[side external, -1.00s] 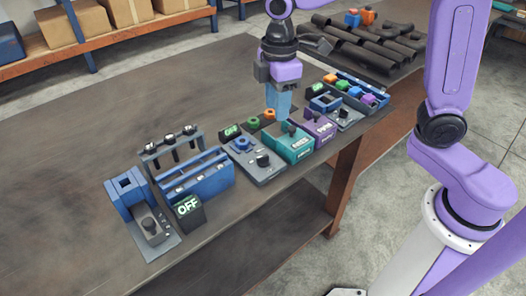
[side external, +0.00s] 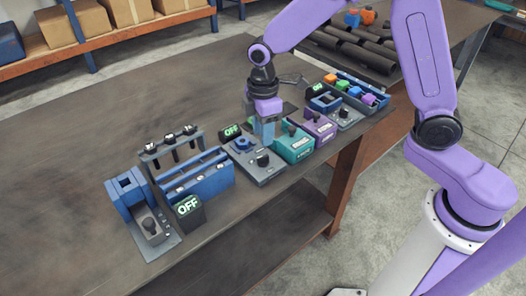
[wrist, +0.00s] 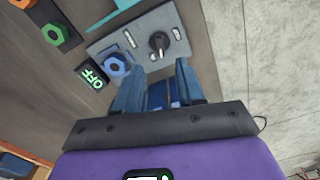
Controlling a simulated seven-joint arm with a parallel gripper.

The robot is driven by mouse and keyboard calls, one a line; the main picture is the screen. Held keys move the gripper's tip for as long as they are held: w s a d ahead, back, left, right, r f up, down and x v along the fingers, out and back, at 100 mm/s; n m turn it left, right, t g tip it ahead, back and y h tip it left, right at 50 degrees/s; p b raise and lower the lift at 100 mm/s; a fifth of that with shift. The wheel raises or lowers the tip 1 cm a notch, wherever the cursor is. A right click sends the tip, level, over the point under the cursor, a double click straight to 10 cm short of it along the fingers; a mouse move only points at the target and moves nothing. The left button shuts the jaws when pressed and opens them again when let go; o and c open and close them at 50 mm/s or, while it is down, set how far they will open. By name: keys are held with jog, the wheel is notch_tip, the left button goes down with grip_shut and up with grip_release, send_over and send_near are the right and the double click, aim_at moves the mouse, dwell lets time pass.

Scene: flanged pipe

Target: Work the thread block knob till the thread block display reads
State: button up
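The thread block (side external: 258,172) looks to be the grey plate with a blue hex nut and a black knob (side external: 262,158). The plate (wrist: 128,46), its blue nut (wrist: 116,66) and the knob (wrist: 159,42) also show in the wrist view. The display (side external: 230,131) behind it reads OFF in green, and it reads OFF in the wrist view (wrist: 92,75) too. My gripper (side external: 265,140) is above the plate's back right side, close to the teal block. In the wrist view its blue fingers (wrist: 158,90) are apart, with the knob beyond them, untouched.
A teal block (side external: 294,147) and a purple block (side external: 318,127) stand to the right. To the left are a blue trough (side external: 200,178), a black three-post rack (side external: 172,143) and another OFF display (side external: 188,206). The table's left and back are clear.

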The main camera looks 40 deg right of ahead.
aim_at(263, 156)
notch_tip(263, 156, down, 8)
jog(key=shift+r, duration=0.15)
dwell(0.3)
grip_shut()
